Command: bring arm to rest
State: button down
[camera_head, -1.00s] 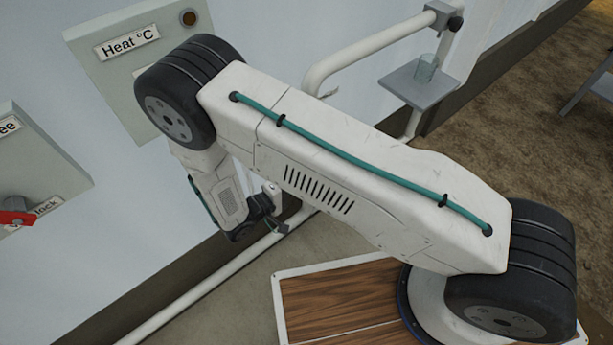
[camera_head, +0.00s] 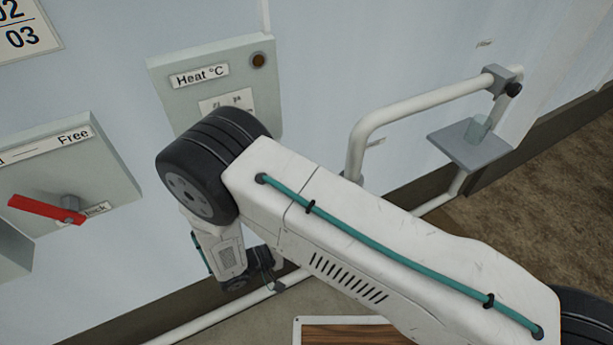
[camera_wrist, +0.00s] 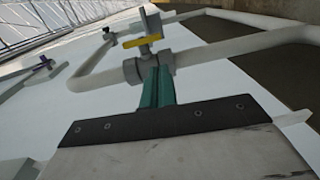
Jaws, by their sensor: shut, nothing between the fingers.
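My gripper shows in the wrist view (camera_wrist: 157,80) as two teal fingers shut together with nothing between them. In that picture the fingertips lie just below a pipe valve (camera_wrist: 140,66) with a yellow handle (camera_wrist: 143,41). I cannot tell how far apart they are. In the head view my white arm reaches from the lower right to a black joint, then hangs down. The gripper end is small and dark there, close to a low white pipe (camera_head: 230,312), and its fingers are hard to make out.
A "Heat °C" panel (camera_head: 203,101) is on the wall behind my arm. A box with a red lever (camera_head: 40,208) is at left. Brown ground lies beyond.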

jog(key=s+d+r+m+g+y, duration=0.2)
jog(key=s+d+r+y, duration=0.3)
jog(key=d+r, duration=0.4)
jog(key=s+d+r+m+g+y, duration=0.2)
jog(key=s+d+r+y, duration=0.3)
jog(key=r, duration=1.4)
jog(key=s+d+r+m+g+y, duration=0.1)
jog(key=s+d+r+g+y, duration=0.2)
jog(key=d+r, duration=1)
jog(key=s+r+y, duration=0.1)
jog(key=s+y, duration=0.1)
jog(key=s, duration=0.1)
jog(key=shift+d+r+m, duration=0.2)
jog(key=shift+r+m, duration=0.15)
jog(key=shift+m, duration=0.05)
